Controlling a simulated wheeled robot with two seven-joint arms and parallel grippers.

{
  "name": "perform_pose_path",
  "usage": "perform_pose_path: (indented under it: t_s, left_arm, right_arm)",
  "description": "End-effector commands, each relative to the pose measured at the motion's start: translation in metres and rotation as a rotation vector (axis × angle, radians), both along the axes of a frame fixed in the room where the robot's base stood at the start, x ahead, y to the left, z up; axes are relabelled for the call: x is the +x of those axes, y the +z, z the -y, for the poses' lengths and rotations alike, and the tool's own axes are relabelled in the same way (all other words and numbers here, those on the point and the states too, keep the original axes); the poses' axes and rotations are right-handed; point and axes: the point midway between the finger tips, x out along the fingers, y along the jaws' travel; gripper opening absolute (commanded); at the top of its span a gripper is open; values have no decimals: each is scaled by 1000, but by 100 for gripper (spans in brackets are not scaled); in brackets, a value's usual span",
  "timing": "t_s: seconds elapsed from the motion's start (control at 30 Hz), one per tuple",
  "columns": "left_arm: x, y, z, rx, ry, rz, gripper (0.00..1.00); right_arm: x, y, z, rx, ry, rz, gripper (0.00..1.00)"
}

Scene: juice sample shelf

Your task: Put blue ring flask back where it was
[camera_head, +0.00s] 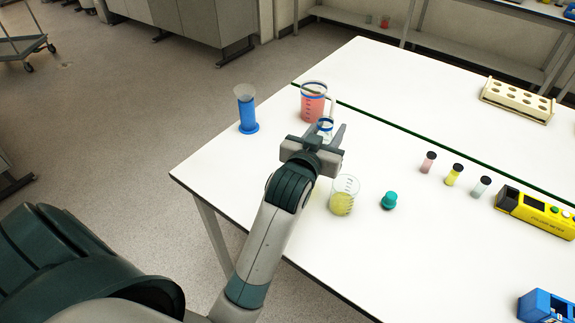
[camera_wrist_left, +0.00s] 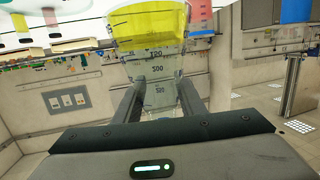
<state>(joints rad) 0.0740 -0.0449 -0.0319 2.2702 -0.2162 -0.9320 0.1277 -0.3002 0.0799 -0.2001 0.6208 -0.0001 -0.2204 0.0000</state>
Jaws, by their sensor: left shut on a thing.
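My right gripper is not in view.
A pink-filled jug (camera_head: 313,105) stands just behind the held flask. A blue cylinder (camera_head: 247,110) is at left, a yellow-filled beaker (camera_head: 343,197) and teal-capped item (camera_head: 389,200) in front. Several small vials (camera_head: 453,175), a yellow meter (camera_head: 535,209) and a rack (camera_head: 518,100) are right.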

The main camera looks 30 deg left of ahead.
Motion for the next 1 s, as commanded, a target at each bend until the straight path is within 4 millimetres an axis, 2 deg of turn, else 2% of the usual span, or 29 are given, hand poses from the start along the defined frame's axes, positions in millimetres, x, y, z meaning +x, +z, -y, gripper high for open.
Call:
perform_pose_path:
  t_s: [0.57, 0.77, 1.0]
  left_arm:
    - [0, -1, -4, 1, 0, 1, 0]
    - [-2, -13, -26, 5, 1, -3, 0]
    - [-6, -38, -68, 6, 1, -5, 0]
  right_arm:
    - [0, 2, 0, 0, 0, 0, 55]
    - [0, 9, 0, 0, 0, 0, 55]
    - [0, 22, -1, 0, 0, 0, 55]
